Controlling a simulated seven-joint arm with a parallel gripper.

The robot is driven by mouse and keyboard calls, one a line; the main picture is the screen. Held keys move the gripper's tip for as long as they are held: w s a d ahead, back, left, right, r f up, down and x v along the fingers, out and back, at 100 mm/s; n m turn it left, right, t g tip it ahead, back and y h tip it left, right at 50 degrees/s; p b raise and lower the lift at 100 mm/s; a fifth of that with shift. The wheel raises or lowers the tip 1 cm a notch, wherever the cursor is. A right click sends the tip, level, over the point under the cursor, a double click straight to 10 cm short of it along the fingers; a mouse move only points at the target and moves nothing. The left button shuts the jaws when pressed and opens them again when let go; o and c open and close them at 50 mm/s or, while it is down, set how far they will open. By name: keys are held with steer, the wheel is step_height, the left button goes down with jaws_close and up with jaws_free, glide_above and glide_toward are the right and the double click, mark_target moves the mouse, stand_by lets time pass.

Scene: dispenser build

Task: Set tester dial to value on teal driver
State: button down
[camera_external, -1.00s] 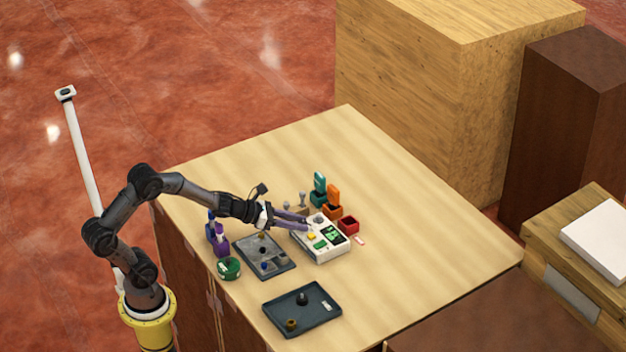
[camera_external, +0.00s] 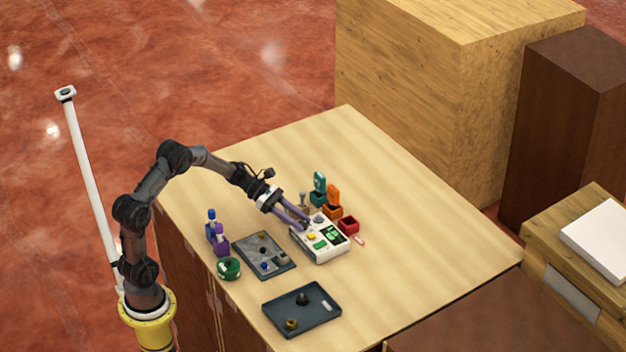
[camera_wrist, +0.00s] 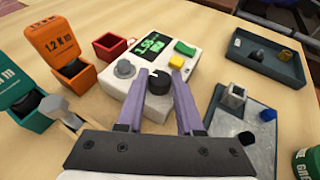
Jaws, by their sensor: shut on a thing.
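The tester (camera_external: 322,251) is a white box on the table with a green display; it also shows in the wrist view (camera_wrist: 190,50). The display (camera_wrist: 149,44) seems to read about 1.5, with the last digit unclear. My gripper (camera_wrist: 161,76) has its purple fingers around the black dial (camera_wrist: 159,81) on the tester and is shut on it. The teal driver (camera_external: 319,186) stands in its teal holder behind the tester. It shows at the left edge of the wrist view (camera_wrist: 14,84), where its value is cut off and unreadable.
The orange driver (camera_wrist: 62,42), marked 1.2 N m, and a red open box (camera_wrist: 110,46) stand close to the tester. A grey knob (camera_wrist: 124,69) is on its corner. A grey tray (camera_external: 270,262) and dark tray (camera_external: 318,314) with small parts lie nearby. The table's right side is clear.

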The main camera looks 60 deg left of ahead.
steer(key=shift+w+m+g+h, duration=0.1)
steer(key=shift+m+g+h, duration=0.2)
steer(key=shift+m+g, duration=0.2)
steer(key=c, duration=0.8)
jaws_free()
steer(key=shift+c, duration=0.2)
steer(key=v, duration=1.4)
steer(key=shift+d, duration=0.2)
